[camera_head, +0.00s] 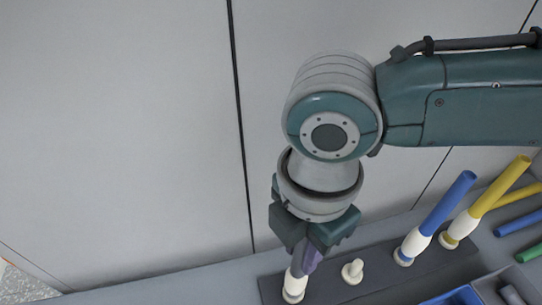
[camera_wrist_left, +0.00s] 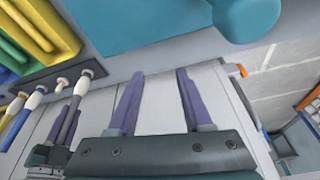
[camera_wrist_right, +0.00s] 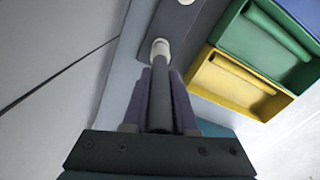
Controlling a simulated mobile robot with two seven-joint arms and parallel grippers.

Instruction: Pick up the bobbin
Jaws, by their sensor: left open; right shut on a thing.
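A bobbin with a white lower end (camera_head: 294,286) stands at the left end of a dark rack (camera_head: 385,272). My right gripper (camera_head: 307,256) is shut on it from above and hides its upper part. In the right wrist view, the purple fingers lie on both sides of its dark grey shaft (camera_wrist_right: 178,105), and its white end (camera_wrist_right: 160,48) is at the rack. I cannot tell whether it sits on a peg or just clears it. My left gripper (camera_wrist_left: 158,100) is open and empty, seen only in its own wrist view.
A bare white peg (camera_head: 353,271) stands beside the held bobbin. A blue bobbin (camera_head: 436,214) and a yellow bobbin (camera_head: 487,203) stand farther right on the rack. Green (camera_wrist_right: 218,38), yellow (camera_wrist_right: 205,75) and blue (camera_head: 462,297) bins lie near the rack.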

